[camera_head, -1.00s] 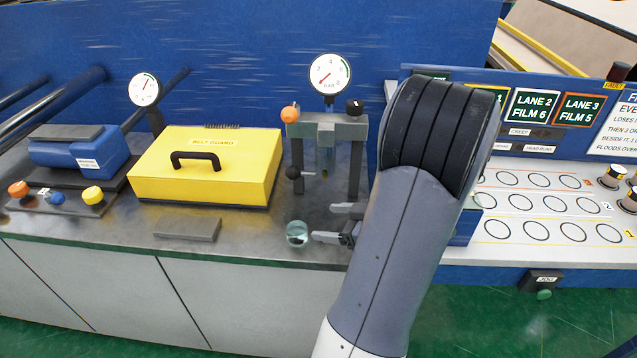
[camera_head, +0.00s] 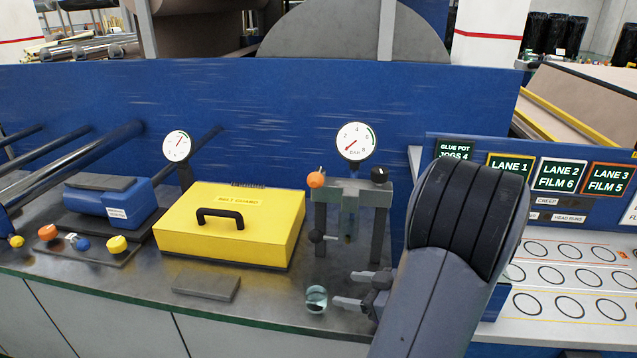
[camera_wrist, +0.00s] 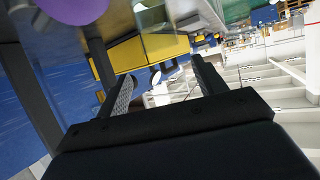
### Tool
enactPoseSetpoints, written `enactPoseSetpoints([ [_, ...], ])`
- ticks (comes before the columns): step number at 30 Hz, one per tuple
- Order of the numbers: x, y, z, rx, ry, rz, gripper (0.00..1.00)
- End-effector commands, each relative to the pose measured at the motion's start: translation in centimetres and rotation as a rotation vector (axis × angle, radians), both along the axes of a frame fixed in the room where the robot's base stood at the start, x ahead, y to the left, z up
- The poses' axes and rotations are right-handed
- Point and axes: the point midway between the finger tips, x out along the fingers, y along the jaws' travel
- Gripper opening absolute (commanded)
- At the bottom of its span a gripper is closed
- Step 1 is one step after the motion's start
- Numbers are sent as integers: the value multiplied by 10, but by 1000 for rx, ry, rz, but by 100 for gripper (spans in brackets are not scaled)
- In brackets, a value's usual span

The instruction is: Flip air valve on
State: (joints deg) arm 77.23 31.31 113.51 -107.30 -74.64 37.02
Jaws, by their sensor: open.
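A small press-like stand with grey posts carries a round pressure gauge (camera_head: 355,141) marked BAR, its red needle pointing low. I cannot tell for sure which is the air valve. My gripper (camera_head: 346,289) is open and empty, in front of and below the stand, its fingers pointing left. Its two fingers also show in the wrist view (camera_wrist: 160,85), with nothing between them.
A small clear glass cup (camera_head: 316,298) stands just left of my fingertips. A yellow belt guard (camera_head: 235,228) and a flat grey block (camera_head: 206,287) lie further left on the bench. A blue wall (camera_head: 270,110) rises behind. White lane panels (camera_head: 565,275) are at right.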

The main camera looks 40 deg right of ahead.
Motion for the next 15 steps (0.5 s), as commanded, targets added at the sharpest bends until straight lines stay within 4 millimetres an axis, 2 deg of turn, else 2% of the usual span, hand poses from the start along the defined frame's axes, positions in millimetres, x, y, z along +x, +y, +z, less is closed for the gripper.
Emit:
enactPoseSetpoints([
  [1,1,-2,3,9,1,-9,62],
  [5,4,-11,17,78,9,-65,51],
  [15,17,-50,88,448,5,-318,24],
])
